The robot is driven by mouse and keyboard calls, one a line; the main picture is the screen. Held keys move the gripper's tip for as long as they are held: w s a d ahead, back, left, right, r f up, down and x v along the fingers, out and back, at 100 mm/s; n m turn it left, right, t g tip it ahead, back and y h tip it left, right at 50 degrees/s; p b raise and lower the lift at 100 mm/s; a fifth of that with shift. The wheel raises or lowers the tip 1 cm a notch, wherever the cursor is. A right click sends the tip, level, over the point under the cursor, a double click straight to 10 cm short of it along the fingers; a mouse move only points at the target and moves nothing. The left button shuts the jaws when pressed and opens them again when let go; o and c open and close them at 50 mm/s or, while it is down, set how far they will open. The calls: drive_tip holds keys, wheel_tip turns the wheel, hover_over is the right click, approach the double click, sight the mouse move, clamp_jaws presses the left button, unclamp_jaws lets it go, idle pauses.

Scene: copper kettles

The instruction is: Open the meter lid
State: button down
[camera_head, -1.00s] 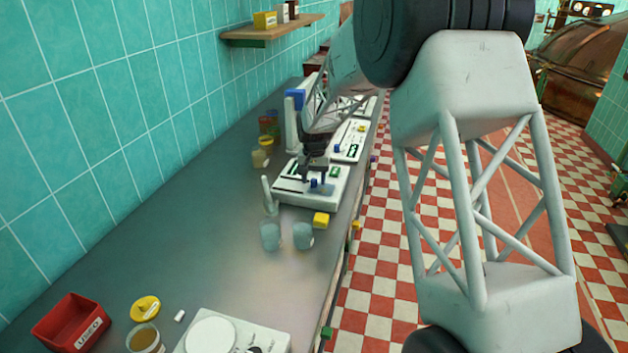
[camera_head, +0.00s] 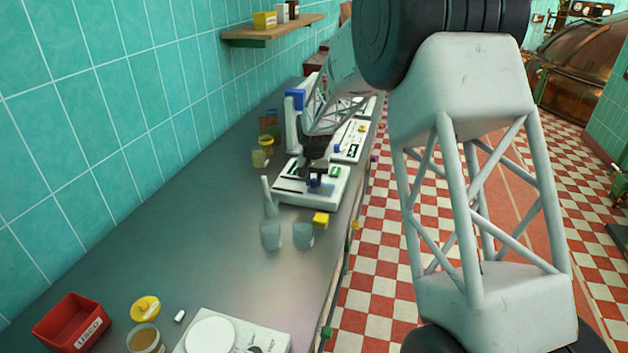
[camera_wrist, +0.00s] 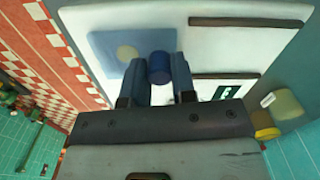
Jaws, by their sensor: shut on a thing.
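The meter (camera_head: 290,196) is a flat white box with dark slots and a small green display, standing on the grey counter. In the wrist view its white top (camera_wrist: 240,48) fills the upper part. A pale blue square panel (camera_wrist: 108,48), seemingly the lid, lies on it with a cream round spot showing. A darker blue cylinder (camera_wrist: 160,68) stands by the panel's right edge; whether they are joined I cannot tell. My gripper (camera_wrist: 160,84) is shut on the blue cylinder, one finger on each side. In the head view my gripper (camera_head: 314,176) is over the meter, its fingertips small and partly hidden.
A yellow block (camera_head: 321,220) and two grey-blue cups (camera_head: 271,236) stand in front of the meter. Yellow-lidded jars (camera_head: 261,158) stand behind it to the left. A red bin (camera_head: 70,322) is at the near left. The middle left counter is clear.

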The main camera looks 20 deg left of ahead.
sight(289, 185)
drive_tip(key=a, duration=0.8)
drive_tip(key=shift+a, duration=0.35)
drive_tip(key=c, duration=0.9)
unclamp_jaws()
drive_tip(key=shift+r, duration=0.1)
drive_tip(key=shift+r, duration=3.85)
drive_tip(key=shift+d, duration=0.1)
